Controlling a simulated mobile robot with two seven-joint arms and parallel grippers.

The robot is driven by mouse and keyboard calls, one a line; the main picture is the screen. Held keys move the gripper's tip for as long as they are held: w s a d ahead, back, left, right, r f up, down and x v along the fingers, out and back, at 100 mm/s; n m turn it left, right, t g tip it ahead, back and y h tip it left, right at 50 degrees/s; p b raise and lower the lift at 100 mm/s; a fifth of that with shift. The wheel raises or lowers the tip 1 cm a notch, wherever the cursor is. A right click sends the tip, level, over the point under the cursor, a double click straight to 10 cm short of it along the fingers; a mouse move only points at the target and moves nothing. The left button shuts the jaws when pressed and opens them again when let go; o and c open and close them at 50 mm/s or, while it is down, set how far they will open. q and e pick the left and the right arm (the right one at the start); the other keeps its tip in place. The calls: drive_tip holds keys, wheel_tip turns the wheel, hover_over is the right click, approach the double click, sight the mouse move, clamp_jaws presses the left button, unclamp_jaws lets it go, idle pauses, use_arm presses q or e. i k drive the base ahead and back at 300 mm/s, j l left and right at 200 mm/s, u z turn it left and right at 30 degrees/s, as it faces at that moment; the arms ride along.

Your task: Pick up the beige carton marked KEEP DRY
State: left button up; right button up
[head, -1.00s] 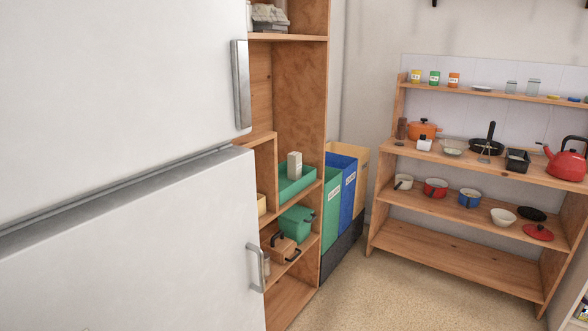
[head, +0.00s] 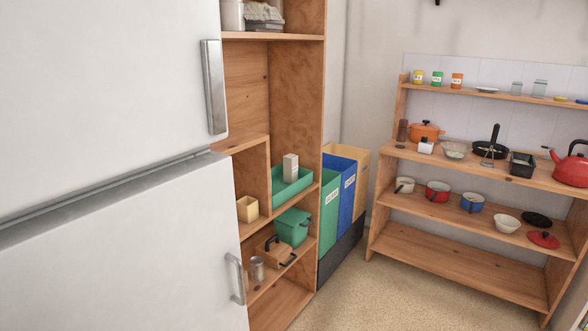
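A small pale, off-white to beige upright carton (head: 290,168) stands in a green tray (head: 303,186) on a middle shelf of the wooden cabinet. Any marking on it is too small to read, so I cannot tell whether it says KEEP DRY. A small light-wood or beige open box (head: 247,209) sits on the shelf to its left. Neither of my grippers is in view.
A white fridge (head: 110,240) fills the left side. Below the tray are a green box (head: 292,227), a brown case (head: 273,253) and a metal can (head: 257,268). Bins (head: 340,185) stand right of the cabinet. Open floor (head: 350,290) lies before the cookware shelf (head: 460,265).

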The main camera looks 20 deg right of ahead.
sight(290, 167)
drive_tip(key=i+l+u, duration=0.1)
drive_tip(key=l, duration=0.35)
drive_tip(key=i+l+u, duration=0.1)
drive_tip(key=l, duration=0.35)
drive_tip(key=i+l+u, duration=0.1)
drive_tip(key=l, duration=0.35)
drive_tip(key=i+l+u, duration=0.1)
drive_tip(key=l, duration=0.35)
drive_tip(key=i+l+u, duration=0.2)
drive_tip(key=i+l, duration=0.15)
drive_tip(key=l, duration=0.25)
drive_tip(key=i+l+u, duration=0.1)
drive_tip(key=l, duration=0.2)
drive_tip(key=i, duration=0.05)
